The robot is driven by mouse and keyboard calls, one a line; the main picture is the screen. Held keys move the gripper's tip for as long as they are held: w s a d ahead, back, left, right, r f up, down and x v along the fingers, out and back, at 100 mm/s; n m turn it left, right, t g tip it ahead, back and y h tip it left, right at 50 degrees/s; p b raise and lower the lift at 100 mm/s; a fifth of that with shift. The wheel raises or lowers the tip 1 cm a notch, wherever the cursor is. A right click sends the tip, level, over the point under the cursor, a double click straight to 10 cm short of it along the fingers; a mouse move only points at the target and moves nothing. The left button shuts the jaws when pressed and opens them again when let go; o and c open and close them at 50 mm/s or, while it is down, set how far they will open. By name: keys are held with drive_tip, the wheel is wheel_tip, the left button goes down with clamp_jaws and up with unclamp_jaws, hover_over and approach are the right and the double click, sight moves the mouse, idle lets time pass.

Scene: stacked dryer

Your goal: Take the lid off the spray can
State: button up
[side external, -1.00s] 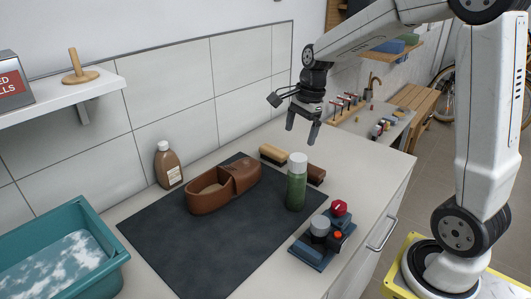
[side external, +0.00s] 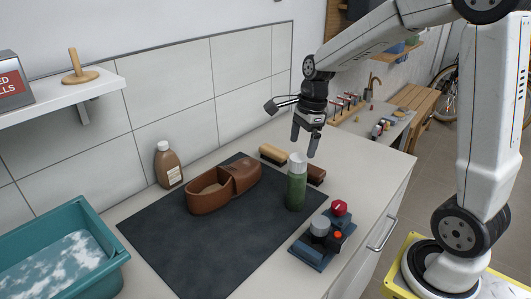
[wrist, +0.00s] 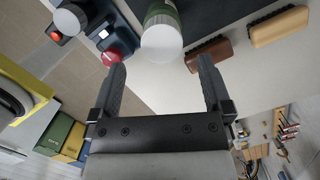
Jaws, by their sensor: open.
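The green spray can (side external: 296,190) stands upright on the right part of the dark mat, with its white lid (side external: 298,161) on top. In the wrist view the lid (wrist: 161,40) shows between and beyond my fingertips, with a strip of the green can (wrist: 160,8) above it. My gripper (side external: 304,150) is open and empty.
Two brushes (side external: 273,155) lie behind the can. A blue device with knobs (side external: 322,240) stands to its right front. A brown bottle (side external: 168,166) and teal basin (side external: 60,250) are at left.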

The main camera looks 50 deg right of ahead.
sight(299, 157)
drive_tip(key=shift+w+a+f, duration=0.15)
drive_tip(key=shift+a+f, duration=0.05)
drive_tip(key=shift+f, duration=1.1)
drive_tip(key=shift+w+a+f, duration=0.1)
drive_tip(key=shift+a+f, duration=0.05)
drive_tip(key=shift+f, duration=1.1)
drive_tip(key=c, duration=1.2)
